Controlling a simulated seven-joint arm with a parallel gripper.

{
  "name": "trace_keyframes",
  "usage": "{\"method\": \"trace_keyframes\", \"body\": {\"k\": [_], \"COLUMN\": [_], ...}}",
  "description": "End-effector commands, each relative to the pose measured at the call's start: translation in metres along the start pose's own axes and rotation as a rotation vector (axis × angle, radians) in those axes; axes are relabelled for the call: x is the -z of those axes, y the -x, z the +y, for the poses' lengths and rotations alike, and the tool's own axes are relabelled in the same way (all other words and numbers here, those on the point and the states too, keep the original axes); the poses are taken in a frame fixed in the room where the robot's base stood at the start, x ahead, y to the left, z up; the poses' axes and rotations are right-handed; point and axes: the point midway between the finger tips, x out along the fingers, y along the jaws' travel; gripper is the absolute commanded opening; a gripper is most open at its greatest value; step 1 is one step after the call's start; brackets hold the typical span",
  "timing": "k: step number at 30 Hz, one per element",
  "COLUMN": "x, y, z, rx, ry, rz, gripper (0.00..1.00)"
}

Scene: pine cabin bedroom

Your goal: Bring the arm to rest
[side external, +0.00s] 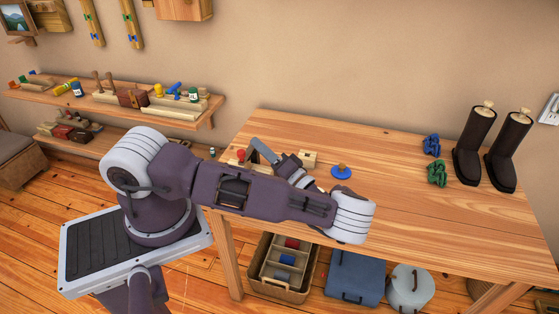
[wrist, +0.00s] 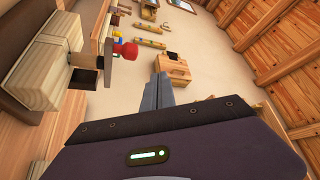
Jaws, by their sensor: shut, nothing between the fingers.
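My gripper (side external: 254,142) is over the left part of the pine table (side external: 390,225). My arm reaches across the table's front left and folds back toward the wall. The grey fingers are together with nothing between them. They also show closed in the wrist view (wrist: 163,78), pointing toward the wall and its wooden fittings. I cannot tell the exact height of the fingers above the table. The arm hides part of the table and possibly things behind it.
Near my gripper are a small wooden block (side external: 309,157), a blue-knobbed piece (side external: 341,170) and a red item (side external: 241,156). Blue (side external: 432,145) and green (side external: 437,173) bundles and dark boots (side external: 474,145) stand right. A loaded shelf (side external: 205,118) is left. The table's front right is clear.

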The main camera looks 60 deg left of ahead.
Motion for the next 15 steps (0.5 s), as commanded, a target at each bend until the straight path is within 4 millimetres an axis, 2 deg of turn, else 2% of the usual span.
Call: {"method": "trace_keyframes", "body": {"k": [3,6,11,15], "x": [0.009,0.014,0.018,0.021], "y": [0.032,0.051,0.067,0.068], "z": [0.017,0.026,0.034,0.025], "rx": [-0.003,0.0,0.003,-0.043], "ry": [0.002,0.001,0.001,-0.034], "rz": [0.004,0.003,0.002,-0.094], "gripper": [0.0,0.0,0.0,0.0]}}
